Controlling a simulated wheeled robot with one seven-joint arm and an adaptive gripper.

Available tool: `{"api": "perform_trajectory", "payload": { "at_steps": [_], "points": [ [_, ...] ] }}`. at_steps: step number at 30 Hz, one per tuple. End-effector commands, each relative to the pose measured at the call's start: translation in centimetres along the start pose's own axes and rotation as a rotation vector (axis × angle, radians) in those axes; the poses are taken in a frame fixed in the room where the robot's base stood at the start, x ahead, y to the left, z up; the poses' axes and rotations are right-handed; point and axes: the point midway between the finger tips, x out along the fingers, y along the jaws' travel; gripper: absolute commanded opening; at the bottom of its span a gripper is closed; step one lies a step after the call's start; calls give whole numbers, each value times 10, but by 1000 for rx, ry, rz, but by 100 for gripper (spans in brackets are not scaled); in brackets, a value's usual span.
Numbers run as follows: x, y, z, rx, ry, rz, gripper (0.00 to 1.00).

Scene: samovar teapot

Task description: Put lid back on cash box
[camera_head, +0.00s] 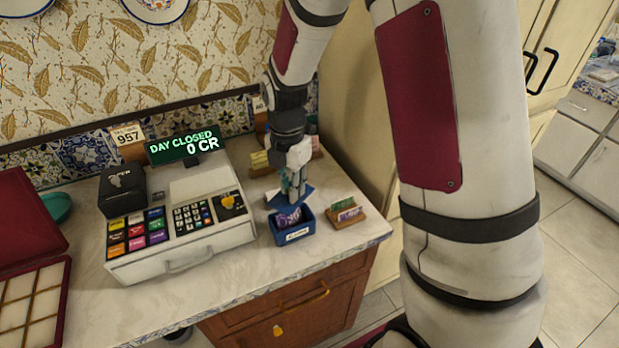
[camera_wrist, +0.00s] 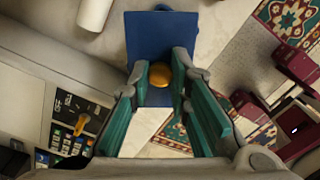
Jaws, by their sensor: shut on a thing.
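The cash box (camera_head: 291,236) is a small blue open-topped box with a pale label on its front, standing on the counter right of the register. Purple packets or notes (camera_head: 289,217) show inside it. The blue lid (camera_head: 275,202) hangs just above the box's back part. In the wrist view the lid (camera_wrist: 158,33) is a flat blue plate with a round golden knob (camera_wrist: 160,75). My gripper (camera_head: 292,190) points down over the box, its teal fingers (camera_wrist: 160,82) shut on the knob. The lid's contact with the box rim is unclear.
The cash register (camera_head: 185,225) stands close to the left. A wooden card holder (camera_head: 346,212) stands close to the right, with another holder (camera_head: 262,162) behind my gripper. A dark red case (camera_head: 30,270) lies at far left. The counter's front strip is clear.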

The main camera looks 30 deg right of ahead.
Motion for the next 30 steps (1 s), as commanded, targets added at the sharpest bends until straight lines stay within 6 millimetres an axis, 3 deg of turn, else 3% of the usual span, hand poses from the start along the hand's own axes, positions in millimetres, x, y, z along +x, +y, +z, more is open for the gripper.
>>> {"api": "perform_trajectory", "payload": {
  "at_steps": [5, 21, 30],
  "points": [
    [5, 2, -5, -20, 0, -1, 0],
    [51, 2, -4, -16, 1, -1, 0],
    [63, 2, -4, -17, 0, 1, 0]
  ]
}}
